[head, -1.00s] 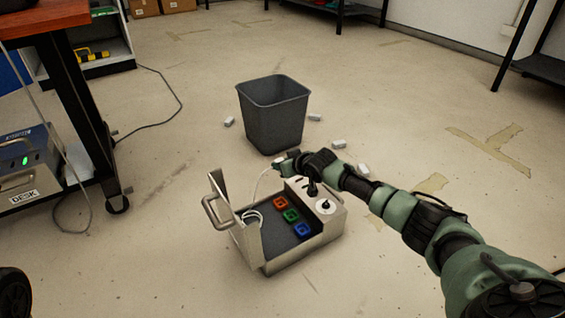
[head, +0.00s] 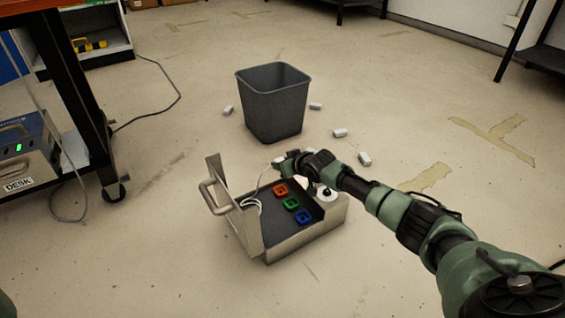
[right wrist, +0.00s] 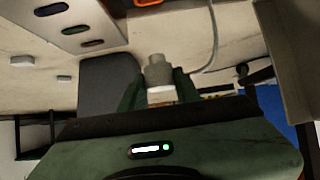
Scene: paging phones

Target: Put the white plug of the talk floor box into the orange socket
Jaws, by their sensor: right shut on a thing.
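The talk floor box (head: 295,246) is an open metal case on the floor, with its handled lid raised at the left. The orange socket (head: 281,189) is the farthest in a row with a green socket (head: 291,204) and a blue one (head: 304,217); its edge shows at the top of the right wrist view (right wrist: 148,2). My right gripper (head: 280,163) is above the box's far side, apart from the orange socket. It is shut on the white plug (right wrist: 159,78), whose pale cable (right wrist: 213,40) runs to the box. My left gripper is not in view.
A dark bin (head: 273,105) stands behind the box, with several small white blocks (head: 340,133) around it. A wheeled table leg (head: 85,100) and the DESK unit (head: 25,160) are at the left. The floor at the front is clear.

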